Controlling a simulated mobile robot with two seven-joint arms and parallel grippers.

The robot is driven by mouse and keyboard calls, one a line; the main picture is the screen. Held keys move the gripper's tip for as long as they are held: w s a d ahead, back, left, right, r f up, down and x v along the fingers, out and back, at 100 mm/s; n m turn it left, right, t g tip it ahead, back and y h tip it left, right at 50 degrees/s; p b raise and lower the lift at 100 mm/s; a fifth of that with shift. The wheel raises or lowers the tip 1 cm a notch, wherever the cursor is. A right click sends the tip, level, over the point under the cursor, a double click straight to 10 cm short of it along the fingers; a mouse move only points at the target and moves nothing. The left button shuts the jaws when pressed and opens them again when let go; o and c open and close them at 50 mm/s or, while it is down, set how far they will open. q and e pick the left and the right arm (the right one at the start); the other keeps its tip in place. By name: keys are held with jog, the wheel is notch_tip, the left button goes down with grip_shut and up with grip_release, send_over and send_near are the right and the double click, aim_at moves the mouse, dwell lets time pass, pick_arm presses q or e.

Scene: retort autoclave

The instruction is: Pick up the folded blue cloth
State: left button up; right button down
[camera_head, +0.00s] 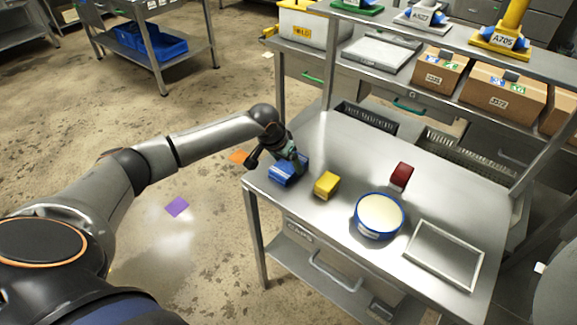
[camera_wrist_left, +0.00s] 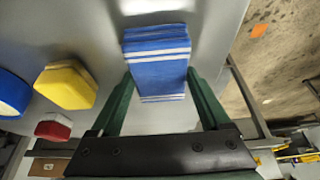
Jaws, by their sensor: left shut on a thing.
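The folded blue cloth (camera_head: 286,171) with white stripes lies at the left corner of the steel table in the head view. In the left wrist view the cloth (camera_wrist_left: 158,70) sits between the two green fingers. My left gripper (camera_head: 294,163) reaches down onto the cloth from the left and is shut on it; it also shows in the left wrist view (camera_wrist_left: 160,95). I cannot tell whether the cloth is clear of the tabletop. My right gripper is not in either view.
On the steel table (camera_head: 330,235) are a yellow block (camera_head: 327,185), a red block (camera_head: 401,176), a round blue-rimmed tub (camera_head: 379,215) and a shallow metal tray (camera_head: 445,255). A shelf above the table's back holds cardboard boxes (camera_head: 440,72).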

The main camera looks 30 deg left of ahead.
aim_at(288, 165)
pick_arm(q)
jog(key=shift+r, duration=0.15)
jog(key=shift+r, duration=0.25)
notch_tip(288, 165, up, 2)
jog(key=shift+r, duration=0.1)
jog(key=s+d+r, duration=0.6)
jog(key=s+r, duration=0.4)
jog(key=s, duration=0.2)
jog(key=shift+s, duration=0.35)
